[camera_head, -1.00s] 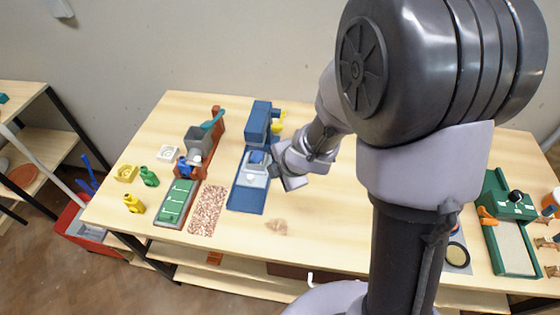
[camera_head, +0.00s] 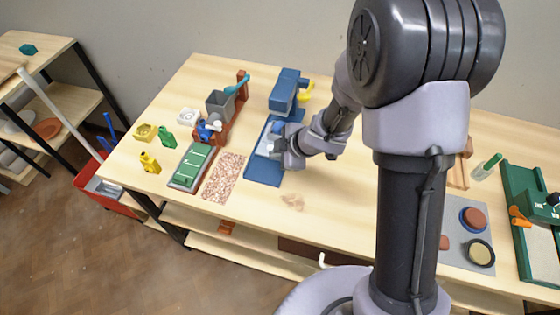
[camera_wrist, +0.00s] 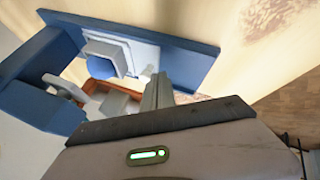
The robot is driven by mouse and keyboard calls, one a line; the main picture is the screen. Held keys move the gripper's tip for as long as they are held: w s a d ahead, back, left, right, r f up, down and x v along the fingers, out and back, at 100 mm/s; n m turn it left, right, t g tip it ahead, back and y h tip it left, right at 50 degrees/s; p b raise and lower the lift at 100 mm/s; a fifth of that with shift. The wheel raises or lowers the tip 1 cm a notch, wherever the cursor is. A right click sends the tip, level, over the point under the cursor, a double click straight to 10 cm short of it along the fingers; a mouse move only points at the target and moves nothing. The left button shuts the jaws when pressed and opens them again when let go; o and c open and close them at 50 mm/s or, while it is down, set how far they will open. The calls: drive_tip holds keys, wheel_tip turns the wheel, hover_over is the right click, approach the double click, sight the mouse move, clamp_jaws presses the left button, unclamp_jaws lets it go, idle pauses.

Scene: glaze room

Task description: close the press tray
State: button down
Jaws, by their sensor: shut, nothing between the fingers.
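The blue press (camera_head: 285,92) stands toward the back of the table, with its long blue base (camera_head: 264,171) running toward the front edge. A pale grey press tray (camera_head: 266,146) with a blue piece on it sits on the base; my gripper partly hides it. The tray also shows in the wrist view (camera_wrist: 146,56), out on the blue base (camera_wrist: 190,62). My gripper (camera_head: 285,153) is shut and empty, at the tray's front right side in the head view. In the wrist view its fingertips (camera_wrist: 158,82) are close to the tray; I cannot tell whether they touch.
Left of the press are a speckled mat (camera_head: 223,178), a green board (camera_head: 191,166), a grey hopper (camera_head: 220,104) and small yellow and green bottles. A green machine (camera_head: 540,215) stands at the far right.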

drive_tip(key=shift+w, duration=0.25)
drive_tip(key=w+p, duration=0.2)
drive_tip(key=w+d+p, duration=0.1)
drive_tip(key=p, duration=0.1)
drive_tip(key=shift+w+d+r, duration=0.1)
drive_tip(key=shift+w+r, duration=0.1)
drive_tip(key=shift+r, duration=0.05)
drive_tip(key=shift+f, duration=0.1)
